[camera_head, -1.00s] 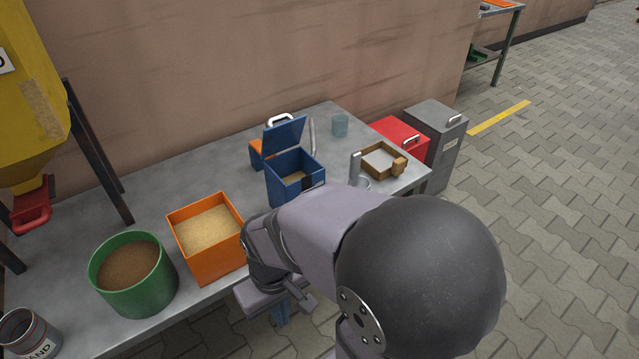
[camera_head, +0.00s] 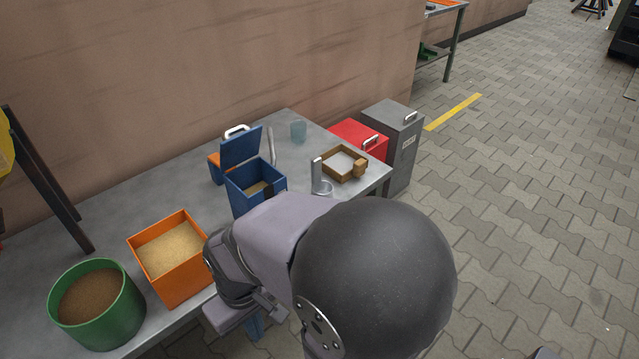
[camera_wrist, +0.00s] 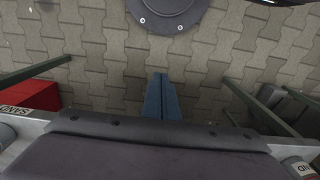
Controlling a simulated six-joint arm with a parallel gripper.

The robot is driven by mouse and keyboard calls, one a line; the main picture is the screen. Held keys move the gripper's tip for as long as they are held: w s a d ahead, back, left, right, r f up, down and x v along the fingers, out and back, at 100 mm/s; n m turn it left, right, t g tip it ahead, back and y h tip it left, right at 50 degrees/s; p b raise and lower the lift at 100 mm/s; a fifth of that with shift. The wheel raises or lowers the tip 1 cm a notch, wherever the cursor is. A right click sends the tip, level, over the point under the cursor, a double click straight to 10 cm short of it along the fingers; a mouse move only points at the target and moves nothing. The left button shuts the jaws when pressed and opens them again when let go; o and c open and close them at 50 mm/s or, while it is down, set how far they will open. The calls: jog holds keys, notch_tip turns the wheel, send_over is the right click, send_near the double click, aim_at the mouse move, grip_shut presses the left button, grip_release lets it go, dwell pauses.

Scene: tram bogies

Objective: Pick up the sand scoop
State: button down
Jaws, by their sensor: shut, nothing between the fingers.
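The scoop cannot be made out in the wrist view.
An orange bin of sand (camera_head: 172,255), a green tub (camera_head: 105,310) and an open blue box (camera_head: 253,190) stand on the table (camera_head: 120,222). Red (camera_head: 360,140) and grey bins (camera_head: 396,140) stand beyond.

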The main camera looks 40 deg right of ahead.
dwell(0.3)
jog(key=c, duration=1.4)
grip_release()
